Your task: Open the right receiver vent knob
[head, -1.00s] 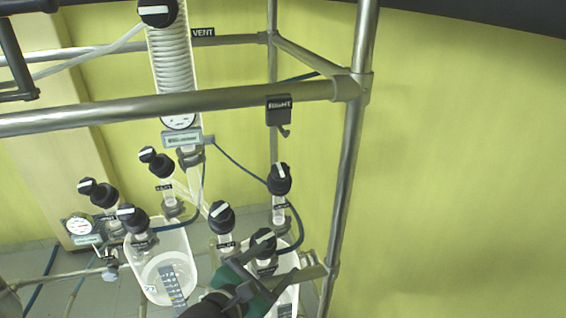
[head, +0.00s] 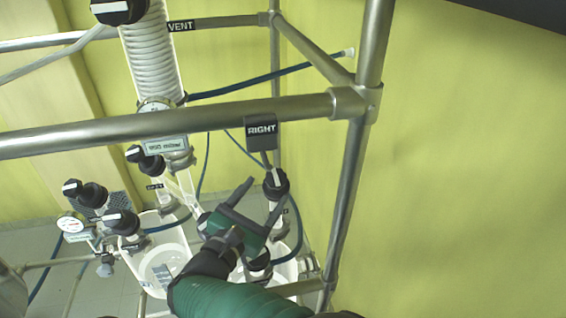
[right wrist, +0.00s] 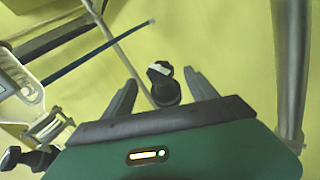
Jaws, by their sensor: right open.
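A black knob with a white bar on top (head: 276,180) stands on a glass neck below the RIGHT sign (head: 261,131). I take it for the right receiver vent knob; its own label is not readable. My green right gripper (head: 266,194) is open and empty just left of and below this knob in the head view. In the right wrist view, the knob (right wrist: 161,82) shows between the two spread fingers (right wrist: 160,79), beyond the palm. I cannot tell whether the fingers touch it. The right receiver is partly hidden by my arm. My left gripper is not in view.
A metal frame bar (head: 200,116) crosses above the knobs, and an upright post (head: 352,190) stands to the right. Other black knobs (head: 122,222) stand on the glassware at left. A blue hose (head: 294,222) passes beside the right neck.

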